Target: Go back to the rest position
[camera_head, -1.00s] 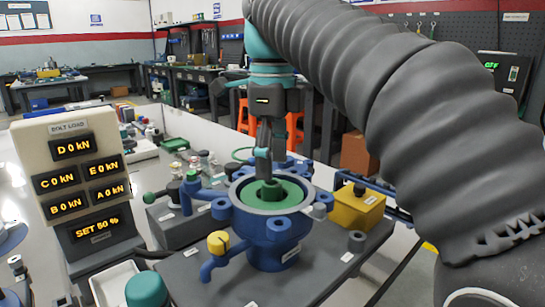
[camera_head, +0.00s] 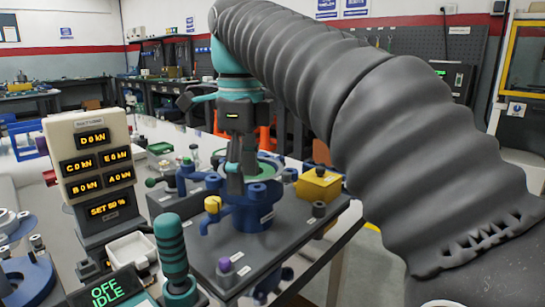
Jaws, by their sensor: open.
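My gripper (camera_head: 236,184) is open and points down over the left part of the blue round test fixture (camera_head: 253,212) in the middle of the table. No object shows in its fingers. I cannot tell how far the fingertips are above the fixture. My arm, in a grey ribbed sleeve, spans the upper right.
A bolt load display (camera_head: 95,165) stands to the left, reading 0 kN. A teal-handled tool (camera_head: 172,245) and an "OFF IDLE" panel (camera_head: 105,290) are in front. A yellow box (camera_head: 318,185) sits right of the fixture. A white tray (camera_head: 130,249) lies beside the display.

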